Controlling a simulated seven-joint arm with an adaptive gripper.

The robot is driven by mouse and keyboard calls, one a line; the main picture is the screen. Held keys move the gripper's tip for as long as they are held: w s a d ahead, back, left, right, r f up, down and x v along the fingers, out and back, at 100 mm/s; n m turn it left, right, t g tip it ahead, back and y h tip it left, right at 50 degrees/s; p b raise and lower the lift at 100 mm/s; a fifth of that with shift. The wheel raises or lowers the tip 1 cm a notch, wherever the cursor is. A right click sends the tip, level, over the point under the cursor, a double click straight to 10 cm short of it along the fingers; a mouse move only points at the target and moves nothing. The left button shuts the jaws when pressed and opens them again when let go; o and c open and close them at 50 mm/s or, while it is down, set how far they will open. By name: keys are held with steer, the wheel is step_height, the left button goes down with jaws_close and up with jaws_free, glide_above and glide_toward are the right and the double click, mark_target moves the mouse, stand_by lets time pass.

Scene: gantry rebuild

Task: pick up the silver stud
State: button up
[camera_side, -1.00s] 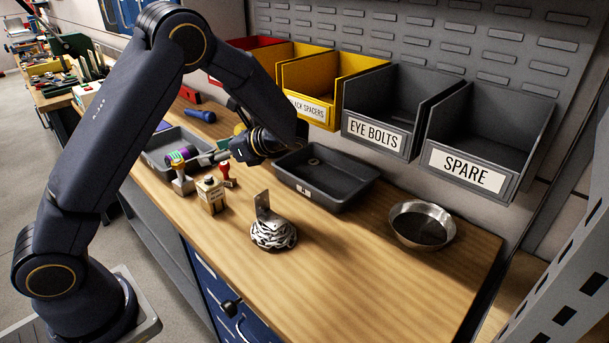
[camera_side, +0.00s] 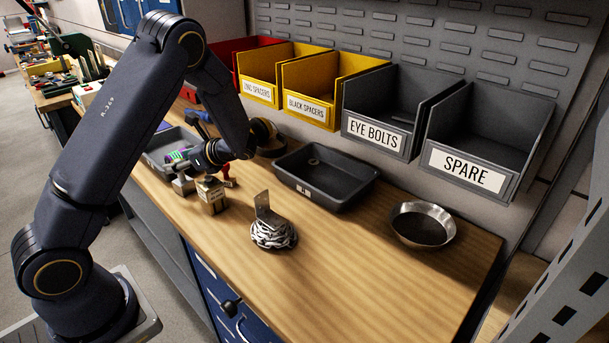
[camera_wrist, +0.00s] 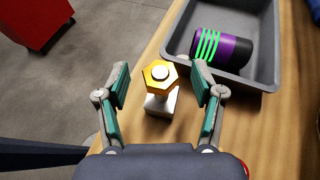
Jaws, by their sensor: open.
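A gold hexagonal piece (camera_wrist: 159,75) with a pale round end (camera_wrist: 160,72) at its centre sits on a small silver block (camera_wrist: 161,103) on the bench. The pale end may be the silver stud; I cannot tell for sure. My gripper (camera_wrist: 160,84) is open, with its teal-padded fingers to the left and right of the gold piece, apart from it. In the side view my gripper (camera_side: 182,164) is over the silver block (camera_side: 183,185) at the bench's left part, and hides its top.
A grey tray (camera_wrist: 262,84) with a purple, black and green cylinder (camera_wrist: 224,48) lies close to my right finger. A wooden block (camera_side: 211,195) and red stamp-like piece (camera_side: 229,172) stand nearby.

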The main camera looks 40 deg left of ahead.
jaws_close()
stand_by(0.5)
